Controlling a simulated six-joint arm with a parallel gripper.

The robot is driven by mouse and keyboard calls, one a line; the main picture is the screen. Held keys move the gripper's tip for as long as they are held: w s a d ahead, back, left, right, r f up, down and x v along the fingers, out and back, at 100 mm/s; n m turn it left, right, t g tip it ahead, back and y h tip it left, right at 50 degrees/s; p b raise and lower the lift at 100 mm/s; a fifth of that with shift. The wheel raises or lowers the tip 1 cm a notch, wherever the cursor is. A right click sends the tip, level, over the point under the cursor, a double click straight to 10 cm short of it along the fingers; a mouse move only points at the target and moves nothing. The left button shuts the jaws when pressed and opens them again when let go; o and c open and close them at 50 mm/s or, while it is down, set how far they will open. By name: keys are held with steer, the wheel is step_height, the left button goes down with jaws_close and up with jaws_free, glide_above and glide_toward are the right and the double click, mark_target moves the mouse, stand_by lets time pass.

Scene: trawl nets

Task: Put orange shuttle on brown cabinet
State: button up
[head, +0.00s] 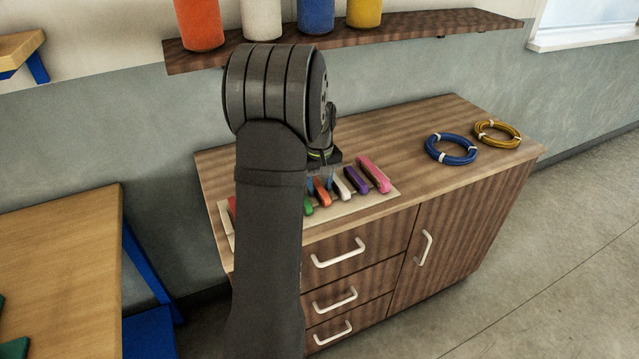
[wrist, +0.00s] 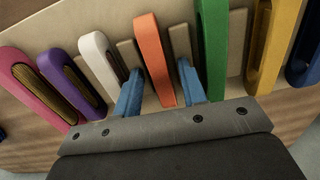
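The orange shuttle (head: 322,194) lies in a row of coloured shuttles on a pale board (head: 375,203) on top of the brown cabinet (head: 400,135). In the wrist view the orange shuttle (wrist: 152,58) lies between a white and a green one. My gripper (head: 325,172) is low over the row in the head view, partly hidden by my arm. In the wrist view my gripper (wrist: 160,70) has its two blue fingers apart, one on each side of the orange shuttle, with a gap visible at the right finger.
White (wrist: 100,62), purple (wrist: 72,85), green (wrist: 212,45) and yellow (wrist: 272,40) shuttles stand close by. Blue (head: 452,149) and yellow (head: 498,133) rings lie on the cabinet's right, with bare top between. A shelf (head: 430,31) with coloured spools hangs above. A table (head: 60,240) stands left.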

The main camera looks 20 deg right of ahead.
mark_target(319, 187)
step_height(319, 187, up, 12)
steer(key=shift+r, duration=0.2)
stand_by(0.5)
steer(key=shift+f, duration=0.15)
step_height(319, 187, down, 11)
steer(key=shift+f, duration=0.2)
steer(key=shift+r, duration=1.75)
steer(key=shift+f, duration=0.1)
